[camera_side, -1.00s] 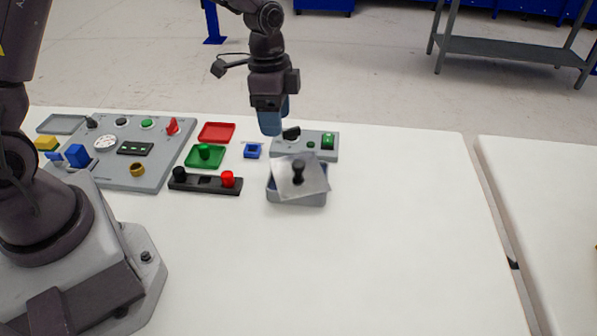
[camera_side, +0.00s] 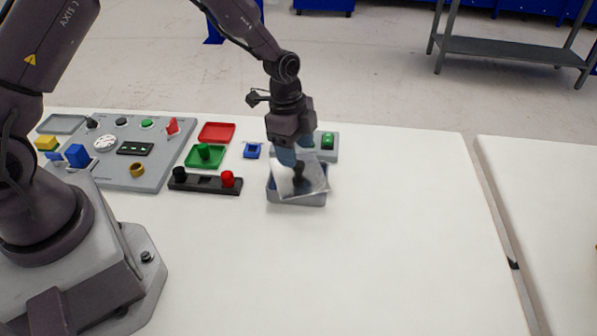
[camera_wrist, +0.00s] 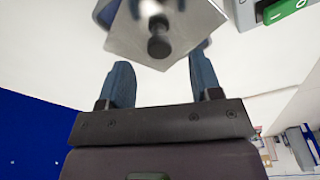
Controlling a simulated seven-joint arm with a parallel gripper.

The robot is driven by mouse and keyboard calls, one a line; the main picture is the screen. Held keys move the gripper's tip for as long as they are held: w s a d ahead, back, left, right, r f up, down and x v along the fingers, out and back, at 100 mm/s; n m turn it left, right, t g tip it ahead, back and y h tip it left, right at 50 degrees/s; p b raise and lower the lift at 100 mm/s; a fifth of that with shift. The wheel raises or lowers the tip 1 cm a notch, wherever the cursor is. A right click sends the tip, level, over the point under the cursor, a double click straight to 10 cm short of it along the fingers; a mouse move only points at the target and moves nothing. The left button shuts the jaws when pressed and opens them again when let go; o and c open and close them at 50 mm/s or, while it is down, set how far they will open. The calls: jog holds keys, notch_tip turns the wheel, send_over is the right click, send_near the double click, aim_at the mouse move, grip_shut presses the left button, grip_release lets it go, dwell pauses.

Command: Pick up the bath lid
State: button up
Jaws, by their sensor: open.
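The bath lid (camera_side: 314,184) is a thin grey plate with a black knob (camera_side: 298,181) in its middle. It lies skewed on top of the grey bath (camera_side: 297,200), with its corners past the rim. In the wrist view the lid (camera_wrist: 180,40) is at the top, and its knob (camera_wrist: 158,46) stands between the lines of my two blue fingers. My gripper (camera_side: 288,172) is open and close to the lid's knob; its fingers hide part of the lid in the side view. In the wrist view my gripper (camera_wrist: 160,70) holds nothing.
A black strip with a red knob (camera_side: 205,184), a small blue block (camera_side: 252,151) and green and red trays (camera_side: 216,132) lie to the left. The table front and right are clear.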

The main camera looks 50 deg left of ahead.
aim_at(299, 163)
jog(key=f, duration=0.4)
jog(key=shift+w+d+f, duration=0.1)
jog(key=shift+d+f, duration=0.05)
jog(key=shift+d, duration=0.2)
grip_shut()
